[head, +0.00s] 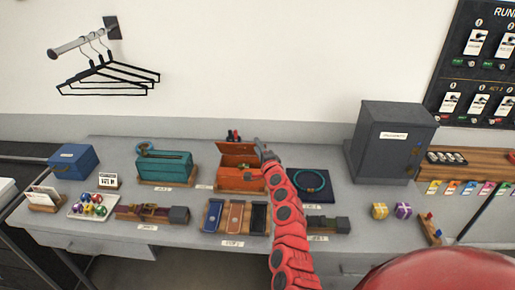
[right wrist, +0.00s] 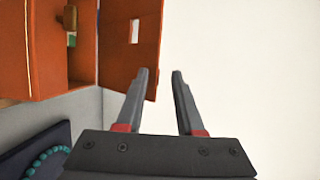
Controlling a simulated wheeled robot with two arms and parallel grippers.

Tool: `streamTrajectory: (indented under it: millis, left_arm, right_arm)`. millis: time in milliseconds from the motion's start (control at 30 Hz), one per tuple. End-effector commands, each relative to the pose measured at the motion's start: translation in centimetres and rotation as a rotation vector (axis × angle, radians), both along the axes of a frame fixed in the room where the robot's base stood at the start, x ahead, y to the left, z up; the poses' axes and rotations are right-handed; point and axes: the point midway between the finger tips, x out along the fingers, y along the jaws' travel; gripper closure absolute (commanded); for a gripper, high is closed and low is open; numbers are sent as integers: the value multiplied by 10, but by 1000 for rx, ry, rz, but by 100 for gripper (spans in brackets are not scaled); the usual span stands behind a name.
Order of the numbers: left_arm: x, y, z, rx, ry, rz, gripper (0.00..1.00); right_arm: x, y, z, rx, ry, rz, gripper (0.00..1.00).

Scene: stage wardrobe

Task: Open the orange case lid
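The orange case (head: 240,181) stands on the table in a wooden base. Its lid (head: 236,153) is raised at the back, showing the inside of the case. My right gripper (head: 263,150) is at the lid's right edge. My left gripper is not in view.
A teal case (head: 168,165) stands to the left. A teal bead necklace on a dark pad (head: 325,195) lies to the right, before a grey cabinet (head: 385,145). Small trays (head: 213,216) lie in front. Something red and dark (head: 233,135) stands behind the lid.

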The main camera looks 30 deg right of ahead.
Motion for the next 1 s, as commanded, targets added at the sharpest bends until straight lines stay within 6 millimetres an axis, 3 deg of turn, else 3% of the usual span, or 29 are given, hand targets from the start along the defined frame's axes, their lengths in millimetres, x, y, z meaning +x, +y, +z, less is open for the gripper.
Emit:
streamTrajectory:
  millis: [267,1000]
  left_arm:
    - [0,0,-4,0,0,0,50]
    - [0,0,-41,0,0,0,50]
  right_arm:
    - [-26,5,-1,4,-1,-1,64]
    - [-142,24,0,6,0,-4,64]
